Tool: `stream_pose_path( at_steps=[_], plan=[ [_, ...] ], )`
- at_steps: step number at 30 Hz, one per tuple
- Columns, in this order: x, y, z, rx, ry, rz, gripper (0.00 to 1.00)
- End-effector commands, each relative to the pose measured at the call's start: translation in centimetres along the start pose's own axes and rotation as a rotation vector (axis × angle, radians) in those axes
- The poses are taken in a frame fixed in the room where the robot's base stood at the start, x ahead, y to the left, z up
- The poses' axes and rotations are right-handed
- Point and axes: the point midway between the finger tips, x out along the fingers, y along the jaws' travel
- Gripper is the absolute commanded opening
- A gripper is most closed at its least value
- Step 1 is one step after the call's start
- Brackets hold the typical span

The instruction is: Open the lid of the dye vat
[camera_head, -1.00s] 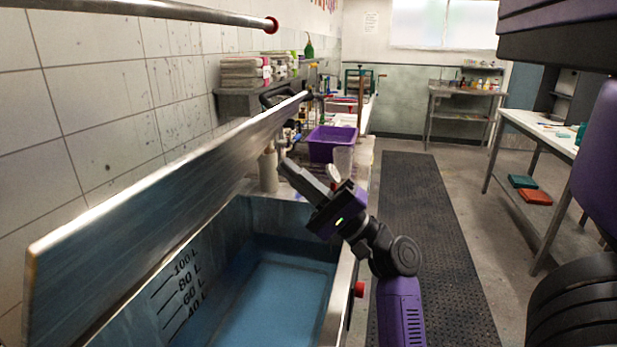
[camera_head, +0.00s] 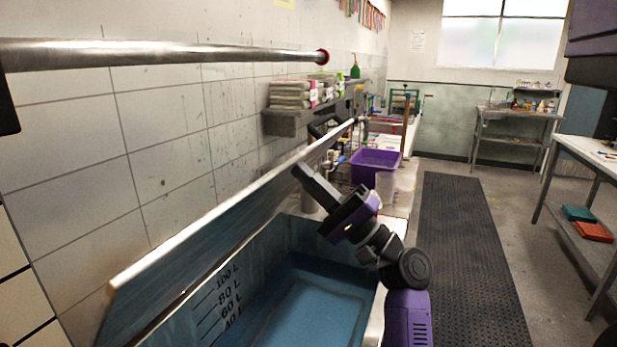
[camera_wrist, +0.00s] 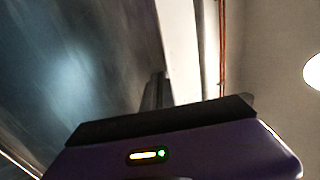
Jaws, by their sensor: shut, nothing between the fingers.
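The dye vat (camera_head: 375,318) stands low in front of me, with blue liquid inside and litre marks on its inner wall. My gripper (camera_head: 302,172) is shut and empty, above the vat's opening near the lid's inner face. In the wrist view the lid (camera_wrist: 75,70) fills the left side, close to the fingers (camera_wrist: 157,92). I cannot tell whether the fingertips touch the lid.
A metal rail (camera_head: 170,53) runs along the wall above the lid. A purple tub (camera_head: 374,166) stands beyond the vat. A shelf with stacked cloths (camera_head: 292,95) is on the wall. A dark mat (camera_head: 465,240) covers free floor on the right, beside a white table (camera_head: 585,155).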

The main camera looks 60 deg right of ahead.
Motion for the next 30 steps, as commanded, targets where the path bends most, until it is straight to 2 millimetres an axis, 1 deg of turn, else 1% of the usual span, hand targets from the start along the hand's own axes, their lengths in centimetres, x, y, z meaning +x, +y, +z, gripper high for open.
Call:
stream_pose_path(
  at_steps=[5,14,18,21,25,30],
  plan=[
    [2.1,-0.7,0.0,0.002,0.000,0.032,0.00],
    [6.3,-0.8,-0.1,0.002,0.000,0.112,0.00],
    [9.4,-0.3,-0.1,0.003,0.000,0.127,0.00],
    [11.1,0.1,-0.1,0.002,0.000,0.127,0.00],
    [11.9,0.3,0.0,0.001,0.000,0.130,0.00],
    [12.0,0.4,0.1,0.001,-0.001,0.130,0.00]
  ],
)
